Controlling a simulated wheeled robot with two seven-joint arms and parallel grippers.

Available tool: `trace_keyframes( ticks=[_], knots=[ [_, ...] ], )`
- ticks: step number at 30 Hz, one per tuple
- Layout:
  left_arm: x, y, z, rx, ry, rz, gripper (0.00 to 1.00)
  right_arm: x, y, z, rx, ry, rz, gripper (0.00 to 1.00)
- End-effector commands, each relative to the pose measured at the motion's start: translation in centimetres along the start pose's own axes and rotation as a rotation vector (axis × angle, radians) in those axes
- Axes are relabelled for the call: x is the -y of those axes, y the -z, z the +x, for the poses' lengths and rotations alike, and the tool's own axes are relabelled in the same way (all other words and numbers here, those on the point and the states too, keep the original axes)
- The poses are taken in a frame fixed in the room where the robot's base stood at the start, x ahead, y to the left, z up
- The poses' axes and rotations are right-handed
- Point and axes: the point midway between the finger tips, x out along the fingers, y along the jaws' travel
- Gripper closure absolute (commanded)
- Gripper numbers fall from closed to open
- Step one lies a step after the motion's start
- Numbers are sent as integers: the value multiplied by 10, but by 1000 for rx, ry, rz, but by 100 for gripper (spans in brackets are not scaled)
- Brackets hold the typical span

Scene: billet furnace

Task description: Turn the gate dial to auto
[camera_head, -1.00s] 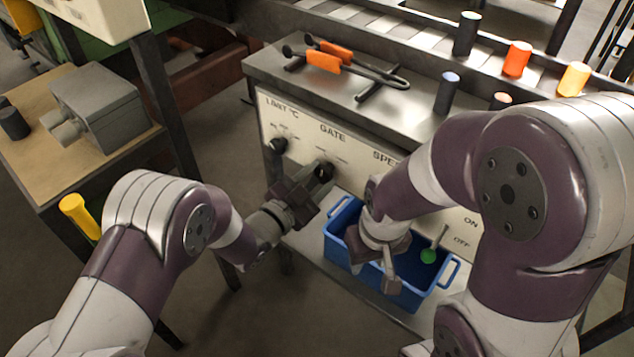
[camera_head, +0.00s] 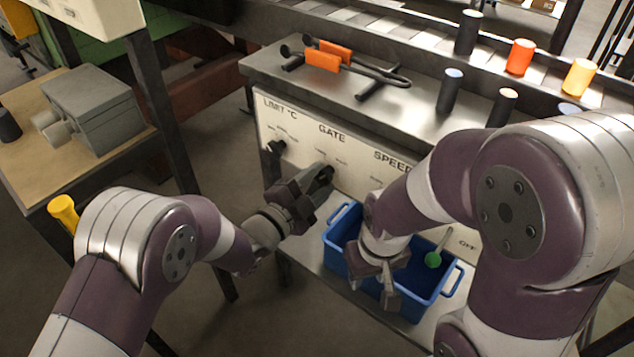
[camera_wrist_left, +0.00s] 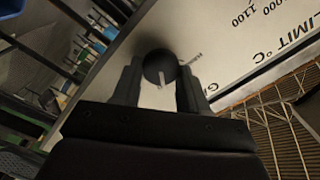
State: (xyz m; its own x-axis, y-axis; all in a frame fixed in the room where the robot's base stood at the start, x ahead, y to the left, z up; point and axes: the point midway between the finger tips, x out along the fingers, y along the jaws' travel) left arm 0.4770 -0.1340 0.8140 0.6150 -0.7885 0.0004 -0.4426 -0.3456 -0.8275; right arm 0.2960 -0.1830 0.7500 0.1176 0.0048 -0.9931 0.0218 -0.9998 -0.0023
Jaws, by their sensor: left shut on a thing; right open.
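The gate dial is a round black knob on the pale control panel (camera_head: 290,135), below the word GATE. In the left wrist view the dial (camera_wrist_left: 160,67) sits between my two fingers, with a pale pointer mark on its face; small lettering beside it is too blurred to read. My left gripper (camera_head: 322,180) is shut on the dial and largely hides it in the head view. My right gripper (camera_head: 375,282) is open and empty, over the blue bin.
The limit dial (camera_head: 276,147) is left of the gate dial. Orange-handled tongs (camera_head: 325,60) and several cylinders, one dark (camera_head: 449,92), lie or stand above. A yellow handle (camera_head: 63,209) is at left.

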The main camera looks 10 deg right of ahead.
Motion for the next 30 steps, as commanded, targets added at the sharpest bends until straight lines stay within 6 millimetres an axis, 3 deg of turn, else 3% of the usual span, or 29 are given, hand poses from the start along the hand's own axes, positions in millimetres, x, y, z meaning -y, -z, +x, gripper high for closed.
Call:
trace_keyframes(
  ticks=[9, 10, 12, 22, 26, 30],
  knots=[
    [-1, 0, 0, 1, -3, 2, 87, 0, 0, 0, 0, 0, 0, 57],
    [-1, 0, 0, 1, -3, 1, 47, 0, 0, 0, 0, 0, 0, 57],
    [-1, 0, 0, 1, -3, 1, 31, 0, 0, 0, 0, 0, 0, 57],
    [0, 0, -6, 2, -1, 0, 31, 0, 0, -1, 0, 0, 0, 57],
    [1, 0, -32, 5, -2, 0, 31, 0, 1, -6, 0, 0, 0, 57],
    [2, 0, -72, 6, -1, -1, 31, 0, 1, -10, 0, 0, 0, 57]
  ],
)
